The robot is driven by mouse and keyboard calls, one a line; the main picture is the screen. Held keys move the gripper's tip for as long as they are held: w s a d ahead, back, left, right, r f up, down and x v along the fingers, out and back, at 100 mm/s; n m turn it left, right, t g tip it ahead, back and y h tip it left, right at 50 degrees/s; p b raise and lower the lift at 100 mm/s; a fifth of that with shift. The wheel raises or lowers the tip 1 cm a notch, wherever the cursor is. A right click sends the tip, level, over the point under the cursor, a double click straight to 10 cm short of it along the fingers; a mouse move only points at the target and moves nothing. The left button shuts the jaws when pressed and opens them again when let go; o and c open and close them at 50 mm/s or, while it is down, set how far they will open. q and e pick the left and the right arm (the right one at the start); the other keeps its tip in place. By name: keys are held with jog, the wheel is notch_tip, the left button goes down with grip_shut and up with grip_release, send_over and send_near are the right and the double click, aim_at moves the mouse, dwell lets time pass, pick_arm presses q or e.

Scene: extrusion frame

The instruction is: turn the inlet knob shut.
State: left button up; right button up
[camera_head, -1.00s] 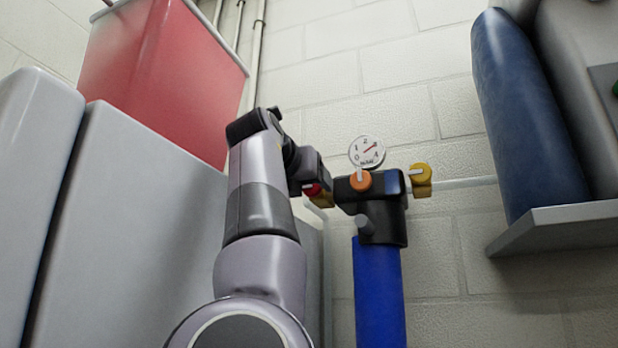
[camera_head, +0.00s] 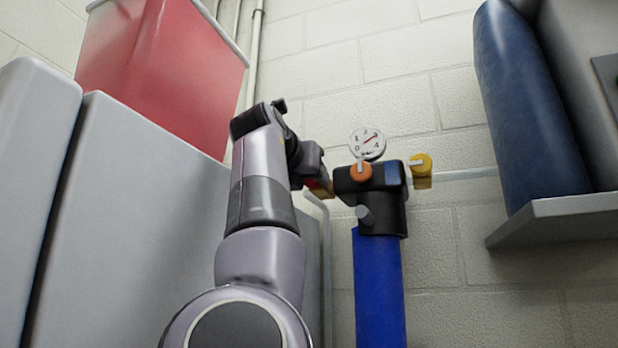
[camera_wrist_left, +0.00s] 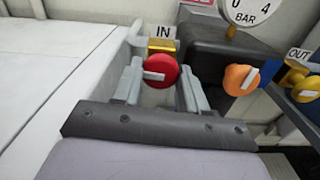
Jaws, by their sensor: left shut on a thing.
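The inlet knob (camera_wrist_left: 160,71) is round and red with a white bar across its face. In the left wrist view it sits in front of a brass body under an "IN" label (camera_wrist_left: 164,32). The white bar lies nearly level in that view. My left gripper (camera_wrist_left: 161,78) has one finger on each side of the knob and is shut on it. In the head view my left gripper (camera_head: 311,181) is at the left side of the black valve block (camera_head: 381,200) and hides most of the knob. My right gripper is not in view.
An orange knob (camera_head: 361,172) sits on the block, with a yellow outlet knob (camera_head: 421,164) to its right. A pressure gauge (camera_head: 367,144) stands above, over a blue cylinder (camera_head: 379,290). Grey cabinets (camera_head: 140,220) are at left, a shelf (camera_head: 560,215) at right.

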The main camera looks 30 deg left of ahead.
pick_arm(q)
jog(key=shift+r+m+b, duration=0.15)
jog(key=shift+m+b, duration=1.55)
jog(key=shift+m, duration=6.9)
jog(key=o, duration=1)
jog(key=shift+s, duration=0.1)
jog(key=b+v, duration=0.4)
jog(key=v, duration=0.3)
